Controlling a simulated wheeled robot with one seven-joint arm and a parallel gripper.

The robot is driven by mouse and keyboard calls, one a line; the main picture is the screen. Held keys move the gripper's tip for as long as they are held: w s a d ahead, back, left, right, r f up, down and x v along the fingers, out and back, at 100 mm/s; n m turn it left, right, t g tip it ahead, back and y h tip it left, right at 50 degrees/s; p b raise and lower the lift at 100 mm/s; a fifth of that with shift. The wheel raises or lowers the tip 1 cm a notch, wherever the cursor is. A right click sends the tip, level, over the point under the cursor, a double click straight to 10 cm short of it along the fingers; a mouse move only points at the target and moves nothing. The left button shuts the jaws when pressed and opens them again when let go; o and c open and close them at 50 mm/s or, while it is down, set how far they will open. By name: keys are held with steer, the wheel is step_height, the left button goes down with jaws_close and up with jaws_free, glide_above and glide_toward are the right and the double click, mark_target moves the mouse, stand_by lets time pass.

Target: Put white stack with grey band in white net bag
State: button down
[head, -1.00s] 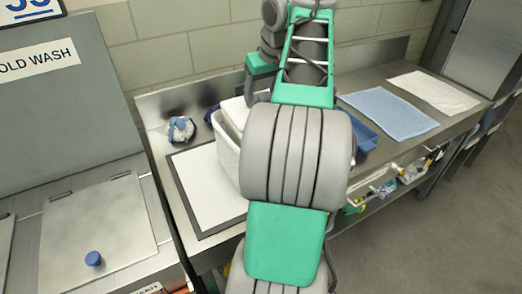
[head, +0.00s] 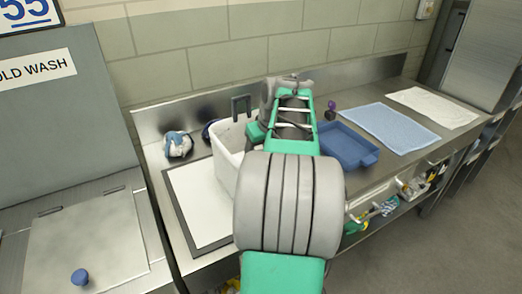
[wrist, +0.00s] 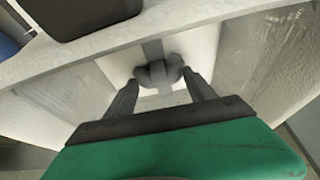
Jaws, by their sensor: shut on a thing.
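The white net bag (head: 225,165) stands open on the steel counter, upright and box-shaped. Its pale rim (wrist: 120,45) and see-through netting (wrist: 262,62) show in the wrist view. My gripper (wrist: 160,82) is shut on the grey knot of the white stack with grey band (wrist: 188,42). In the wrist view the stack appears inside the bag's walls, below the rim. Whether it touches the bottom is unclear. In the head view my arm covers the bag's right side and hides the stack and the fingertips.
A blue tray (head: 345,147) lies right of the bag, with a blue cloth (head: 392,125) and a white cloth (head: 433,106) beyond. A blue-and-white bundle (head: 178,145) sits to the left, behind a dark-edged white mat (head: 198,205). A wall stands behind.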

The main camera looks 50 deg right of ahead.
steer(key=shift+c, duration=1.6)
jaws_free()
steer(key=shift+f, duration=0.15)
steer(key=p+v, duration=0.1)
steer(key=v, duration=1.1)
